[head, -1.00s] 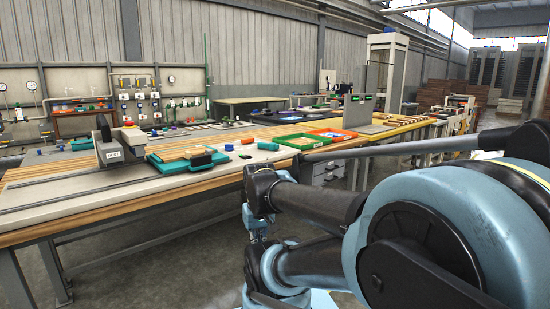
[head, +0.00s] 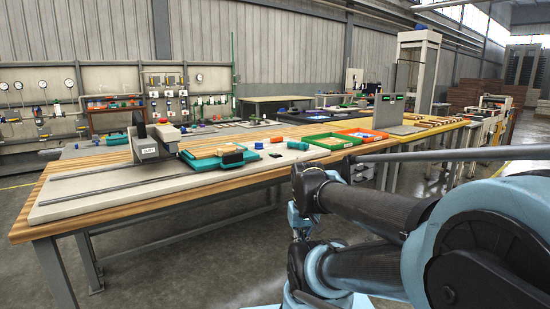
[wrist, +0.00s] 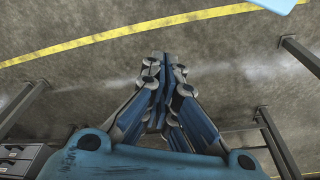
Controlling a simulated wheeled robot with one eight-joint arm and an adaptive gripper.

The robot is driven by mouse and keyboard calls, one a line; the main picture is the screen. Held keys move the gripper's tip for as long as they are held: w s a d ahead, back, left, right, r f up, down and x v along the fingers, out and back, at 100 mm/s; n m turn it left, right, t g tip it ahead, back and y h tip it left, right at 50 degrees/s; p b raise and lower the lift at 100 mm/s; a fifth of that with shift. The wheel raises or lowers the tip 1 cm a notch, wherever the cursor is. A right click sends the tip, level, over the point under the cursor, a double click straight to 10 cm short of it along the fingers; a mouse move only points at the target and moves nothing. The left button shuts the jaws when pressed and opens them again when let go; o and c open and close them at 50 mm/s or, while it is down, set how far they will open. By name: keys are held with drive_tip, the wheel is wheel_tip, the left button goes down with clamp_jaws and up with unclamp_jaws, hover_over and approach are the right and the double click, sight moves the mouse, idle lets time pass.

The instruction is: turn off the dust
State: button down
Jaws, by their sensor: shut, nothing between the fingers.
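A grey machine (head: 145,142) with a small white label stands on the left part of the workbench in the head view. The label may read "DUST", but it is too small to be sure. My gripper (wrist: 163,62) is shut and empty in the wrist view, above bare concrete floor. It is well apart from the machine, which does not show in the wrist view. In the head view my arm fills the right side, and I cannot make out the fingertips.
A wall panel with gauges (head: 40,100) stands behind. Floor in front of the bench is clear, with a yellow line (wrist: 120,33).

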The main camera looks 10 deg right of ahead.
drive_tip(key=w+a+r+n+t+y, duration=0.1)
drive_tip(key=w+r+n, duration=0.1)
drive_tip(key=w+r, duration=0.85)
drive_tip(key=w+d+r+n+t, duration=0.1)
drive_tip(key=w+r, duration=0.5)
drive_tip(key=w, duration=0.6)
drive_tip(key=w+d+r+n+t+y, duration=0.1)
drive_tip(key=w+r, duration=0.5)
drive_tip(key=w, duration=0.5)
drive_tip(key=w+d+r+n+t+y, duration=0.1)
drive_tip(key=w+r, duration=0.5)
drive_tip(key=w, duration=0.6)
drive_tip(key=shift+w+d+r+t, duration=0.3)
drive_tip(key=shift+d, duration=0.25)
drive_tip(key=shift+f, duration=0.1)
